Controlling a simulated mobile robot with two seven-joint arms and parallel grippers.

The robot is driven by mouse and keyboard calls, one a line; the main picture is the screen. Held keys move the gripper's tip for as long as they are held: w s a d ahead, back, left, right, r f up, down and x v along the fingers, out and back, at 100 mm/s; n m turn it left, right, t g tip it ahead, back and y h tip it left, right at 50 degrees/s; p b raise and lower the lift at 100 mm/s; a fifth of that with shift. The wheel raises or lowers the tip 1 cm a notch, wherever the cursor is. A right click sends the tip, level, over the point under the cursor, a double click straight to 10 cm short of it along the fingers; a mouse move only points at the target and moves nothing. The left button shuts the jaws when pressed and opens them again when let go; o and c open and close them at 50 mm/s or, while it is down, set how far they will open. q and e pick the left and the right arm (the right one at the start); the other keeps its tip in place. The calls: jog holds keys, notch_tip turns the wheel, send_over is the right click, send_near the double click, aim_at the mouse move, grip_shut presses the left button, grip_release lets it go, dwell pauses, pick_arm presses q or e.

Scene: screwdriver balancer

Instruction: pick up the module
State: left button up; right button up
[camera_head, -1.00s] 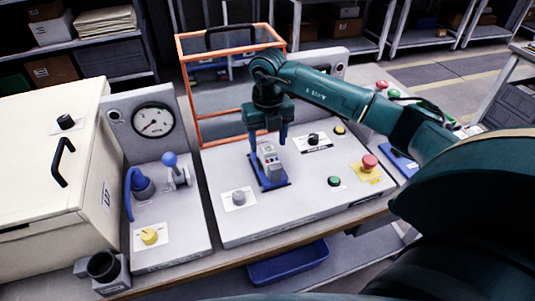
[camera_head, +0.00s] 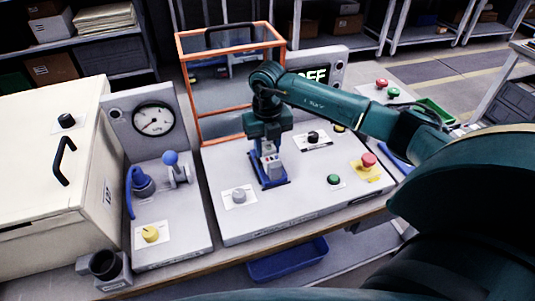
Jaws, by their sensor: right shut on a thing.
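The module (camera_head: 269,164) is a small grey-white block with a reddish mark. It stands upright in a blue holder (camera_head: 278,185) on the grey control panel (camera_head: 230,219). My right gripper (camera_head: 268,150) points down from above and is shut on the module's upper part. The fingers hide part of the module. Whether its base touches the holder is hard to tell. My left gripper is not in view.
An orange-framed clear guard (camera_head: 236,130) stands behind the module. A grey knob (camera_head: 239,196), a black knob (camera_head: 313,137), a green button (camera_head: 333,179) and a red button (camera_head: 368,160) surround it. A gauge (camera_head: 153,120) and cream box (camera_head: 45,170) stand left. A blue bin (camera_head: 288,262) sits below.

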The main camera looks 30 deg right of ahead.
aim_at(267, 145)
grip_shut()
notch_tip(267, 145, up, 9)
jog(key=shift+w+b, duration=0.1)
jog(key=shift+b, duration=0.5)
jog(key=shift+r, duration=0.6)
